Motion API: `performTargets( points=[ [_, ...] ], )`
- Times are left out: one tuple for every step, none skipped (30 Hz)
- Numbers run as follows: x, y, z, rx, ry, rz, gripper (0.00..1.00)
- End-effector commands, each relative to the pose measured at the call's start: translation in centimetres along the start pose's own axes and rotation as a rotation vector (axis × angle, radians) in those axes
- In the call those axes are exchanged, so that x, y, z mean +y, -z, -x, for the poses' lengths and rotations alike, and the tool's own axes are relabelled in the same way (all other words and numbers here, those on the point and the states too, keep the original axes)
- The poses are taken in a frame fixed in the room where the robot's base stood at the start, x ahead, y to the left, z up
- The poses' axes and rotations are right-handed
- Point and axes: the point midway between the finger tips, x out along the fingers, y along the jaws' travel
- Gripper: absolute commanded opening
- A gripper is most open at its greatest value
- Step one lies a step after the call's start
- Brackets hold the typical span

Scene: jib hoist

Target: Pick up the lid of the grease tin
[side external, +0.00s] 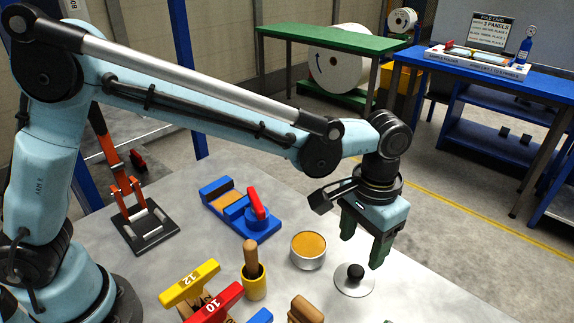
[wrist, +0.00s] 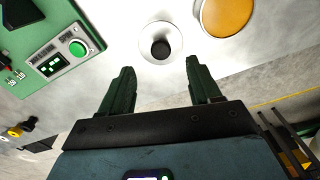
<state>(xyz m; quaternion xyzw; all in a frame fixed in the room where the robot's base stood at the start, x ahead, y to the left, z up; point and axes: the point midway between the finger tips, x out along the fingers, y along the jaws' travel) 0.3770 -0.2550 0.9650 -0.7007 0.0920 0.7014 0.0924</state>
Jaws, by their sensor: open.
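The lid (side external: 355,274), a pale round disc with a black knob, lies flat on the grey table; it also shows in the wrist view (wrist: 160,46), just beyond my fingertips. The grease tin (side external: 308,255) stands uncovered beside it, full of orange-brown grease; in the wrist view the tin (wrist: 228,15) is cut off at the top right. My gripper (side external: 363,252) points down, with its two green fingers apart and empty above the lid. In the wrist view, the knob lies between the lines of the fingers (wrist: 160,67), beyond their tips. No contact shows.
A yellow pot with a wooden-handled tool (side external: 253,280) stands left of the tin. A blue fixture with a red handle (side external: 245,212) lies behind it. Yellow "12" (side external: 190,283) and red "10" (side external: 215,302) handles are at the front. A green control box (wrist: 58,50) shows in the wrist view.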

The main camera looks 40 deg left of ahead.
Motion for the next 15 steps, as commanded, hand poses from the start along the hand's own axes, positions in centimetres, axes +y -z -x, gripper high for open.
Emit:
performTargets(
  points=[
    [0.0, 0.0, -0.8, 0.000, 0.000, 0.000, 0.63],
    [0.0, 0.0, -1.2, 0.000, 0.000, 0.000, 0.63],
    [0.0, 0.0, -1.6, 0.001, 0.000, 0.000, 0.63],
    [0.0, 0.0, -1.9, 0.001, 0.000, 0.000, 0.63],
    [0.0, 0.0, -2.1, 0.001, 0.000, 0.000, 0.63],
    [0.0, 0.0, -2.3, 0.001, 0.000, 0.000, 0.63],
    [0.0, 0.0, -2.5, 0.001, 0.000, 0.000, 0.63],
    [0.0, 0.0, -2.6, 0.001, 0.000, 0.000, 0.63],
    [-0.1, 0.0, -2.8, 0.001, 0.000, 0.000, 0.63],
    [-0.1, 0.0, -3.0, 0.001, 0.000, 0.000, 0.63],
    [-0.1, 0.0, -3.3, 0.001, 0.000, 0.000, 0.63],
    [-0.1, 0.0, -3.8, 0.001, 0.000, 0.000, 0.63],
    [-0.1, 0.0, -4.2, 0.001, 0.000, 0.000, 0.63],
    [-0.1, 0.0, -4.7, 0.001, 0.000, 0.000, 0.63],
    [-0.1, 0.0, -5.3, 0.001, 0.000, 0.001, 0.63]
  ],
)
